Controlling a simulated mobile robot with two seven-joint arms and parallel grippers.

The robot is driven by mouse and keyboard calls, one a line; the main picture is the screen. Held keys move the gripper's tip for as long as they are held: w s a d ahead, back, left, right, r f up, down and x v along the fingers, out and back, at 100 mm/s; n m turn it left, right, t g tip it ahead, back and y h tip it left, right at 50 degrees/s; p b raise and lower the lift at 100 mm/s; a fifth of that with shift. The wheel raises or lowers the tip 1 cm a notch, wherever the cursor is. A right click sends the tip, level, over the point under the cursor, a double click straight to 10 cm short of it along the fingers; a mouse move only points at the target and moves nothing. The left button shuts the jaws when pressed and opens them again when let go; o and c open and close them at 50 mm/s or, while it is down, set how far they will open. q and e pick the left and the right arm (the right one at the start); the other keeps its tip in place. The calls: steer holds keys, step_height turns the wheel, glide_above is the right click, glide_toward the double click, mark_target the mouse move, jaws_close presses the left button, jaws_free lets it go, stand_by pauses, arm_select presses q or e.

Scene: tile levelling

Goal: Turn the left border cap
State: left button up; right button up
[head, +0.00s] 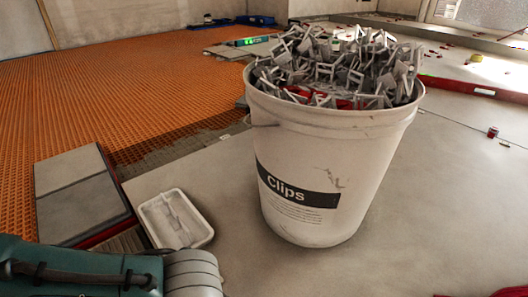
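Neither of my grippers shows in the head view. A small red cap-like piece (493,131) stands on the grey tiles at the right, beside a tile joint. Another small piece, yellowish and red (475,58), sits farther back at the right. Several tiny red pieces lie on the far tiles. They are too small to make out, and I cannot tell which, if any, is the left border cap.
A large white bucket (315,165) full of grey clips (335,70) fills the middle. A white tray (175,219) and stacked tiles (82,190) are at the left. A teal bag-like object (80,268) is at the lower left. Orange matting (120,85) covers the far-left floor.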

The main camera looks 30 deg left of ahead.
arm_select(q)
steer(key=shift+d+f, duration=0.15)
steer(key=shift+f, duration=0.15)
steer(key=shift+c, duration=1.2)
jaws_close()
